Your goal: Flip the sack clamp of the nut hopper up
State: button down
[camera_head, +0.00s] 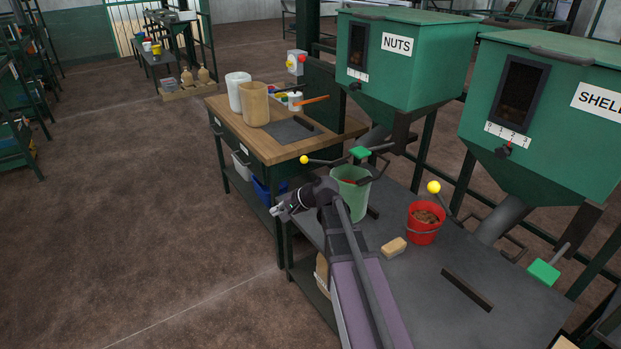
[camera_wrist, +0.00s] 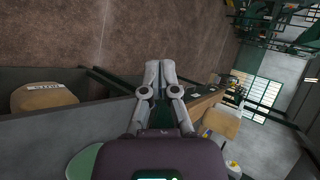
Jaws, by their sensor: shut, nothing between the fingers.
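The nut hopper (camera_head: 410,62) is green, with a NUTS label, at the top centre of the head view. Near its grey spout are a black lever with a yellow ball (camera_head: 304,160) and a green paddle (camera_head: 360,152) on a rod. I cannot tell which of these is the sack clamp. My gripper (camera_head: 277,210) is empty and shut, left of the bucket and lower in the picture than the yellow ball, apart from both. Its closed fingers (camera_wrist: 158,74) also show in the wrist view.
A shell hopper (camera_head: 550,105) stands at right with its own yellow-ball lever (camera_head: 433,187) and green paddle (camera_head: 543,271). A red bucket (camera_head: 424,224) and a sponge (camera_head: 394,247) are on the grey bench. A wooden workbench (camera_head: 275,147) stands behind. Open floor (camera_head: 130,210) lies left.

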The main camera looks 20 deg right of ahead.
jog(key=w+d+f+m+t+b, duration=0.4)
jog(key=w+d+m+t+b, duration=0.3)
jog(key=w+d+m+b, duration=0.2)
jog(key=w+d+f+m+t+h+b, duration=0.1)
jog(key=w+d+f+m+t+b, duration=0.3)
jog(key=w+d+m+b, duration=0.5)
jog(key=d+m+t+b, duration=0.1)
jog(key=d+t+b, duration=0.1)
jog(key=d+b, duration=0.3)
jog(key=shift+w+d+f+t+b, duration=0.2)
jog(key=shift+w+f+t+b, duration=0.2)
jog(key=shift+b, duration=0.15)
jog(key=p+x, duration=0.2)
jog(key=x, duration=0.8)
jog(key=shift+p, duration=0.4)
jog(key=shift+s+a+r, duration=0.1)
jog(key=shift+a, duration=0.05)
